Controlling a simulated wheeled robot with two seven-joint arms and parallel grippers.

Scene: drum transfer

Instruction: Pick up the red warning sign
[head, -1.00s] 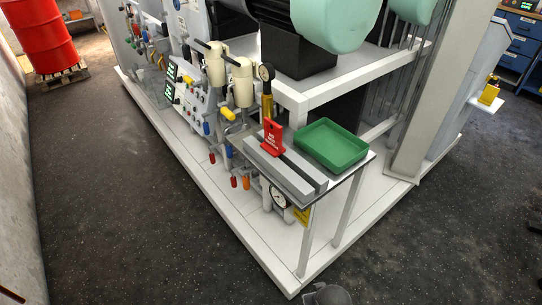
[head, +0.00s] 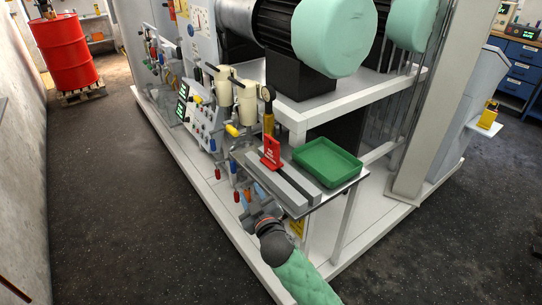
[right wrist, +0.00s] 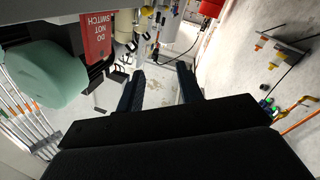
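The red warning sign (head: 271,154) stands upright on a grey slotted block on the small side table. It also shows in the right wrist view (right wrist: 97,36), upside down at the upper left, with white "DO NOT SWITCH" lettering. My right gripper (head: 256,213) is below and in front of the table's near edge, apart from the sign. In the right wrist view its two dark fingers (right wrist: 159,88) are spread with nothing between them, and the sign lies to the left of them. My left gripper is not in view.
A green tray (head: 327,162) sits to the right of the sign on the same table. Cream filter housings (head: 245,98) and a gauge on a yellow stem (head: 267,95) stand close behind the sign. A red drum (head: 64,52) stands far left. The floor at left is clear.

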